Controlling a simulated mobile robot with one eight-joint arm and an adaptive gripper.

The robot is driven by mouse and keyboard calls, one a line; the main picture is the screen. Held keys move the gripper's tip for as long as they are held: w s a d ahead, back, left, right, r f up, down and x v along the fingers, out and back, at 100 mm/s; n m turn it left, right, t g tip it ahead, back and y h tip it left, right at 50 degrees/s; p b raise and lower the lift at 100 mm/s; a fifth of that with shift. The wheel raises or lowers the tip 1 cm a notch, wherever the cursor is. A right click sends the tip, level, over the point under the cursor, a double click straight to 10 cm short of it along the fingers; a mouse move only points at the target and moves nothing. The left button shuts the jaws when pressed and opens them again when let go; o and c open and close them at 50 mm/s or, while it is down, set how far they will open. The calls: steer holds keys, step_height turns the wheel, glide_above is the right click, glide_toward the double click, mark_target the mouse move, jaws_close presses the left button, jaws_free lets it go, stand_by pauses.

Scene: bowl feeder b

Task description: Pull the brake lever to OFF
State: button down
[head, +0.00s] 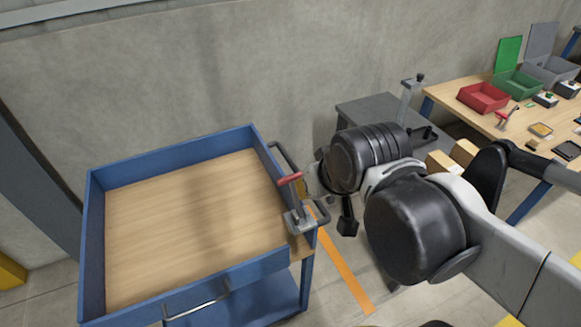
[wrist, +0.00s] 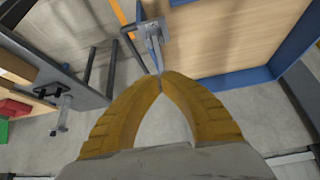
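The brake lever has a red grip (head: 289,178) on a grey stem that rises from a metal bracket (head: 298,222) at the right corner of the blue cart (head: 200,152). In the wrist view the bracket (wrist: 150,32) and stem (wrist: 153,52) lie just beyond my fingertips; the red grip is hidden there. My gripper (head: 304,187) is right beside the red grip, mostly covered by my arm in the head view. Its yellow fingers (wrist: 162,76) meet at the tips, with no object visible between them. I cannot tell whether they touch the lever. No OFF marking is readable.
The cart's wooden top is empty inside its blue rim. A dark handle bar (head: 284,158) runs along the cart's right side. A grey stand (head: 375,110) is behind my arm. A workbench (head: 480,128) with bins stands at the right. Open floor lies in front.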

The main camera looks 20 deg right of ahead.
step_height(320, 180, up, 3)
steer(key=g+p, duration=0.2)
steer(key=p, duration=0.3)
glide_above(295, 196)
steer(key=w+f+g+p, duration=0.1)
steer(key=w+f+p, duration=0.2)
steer(key=w+p, duration=0.2)
steer(key=shift+w+d+f+n+g, duration=0.3)
steer(key=shift+w+d+f+n, duration=0.1)
steer(key=shift+w, duration=0.6)
steer(key=b+x, duration=0.4)
steer(key=x, duration=0.6)
steer(key=s, duration=0.1)
steer(key=s+r, duration=0.1)
steer(key=s, duration=0.1)
steer(key=shift+s+r+b, duration=0.35)
steer(key=shift+r, duration=0.05)
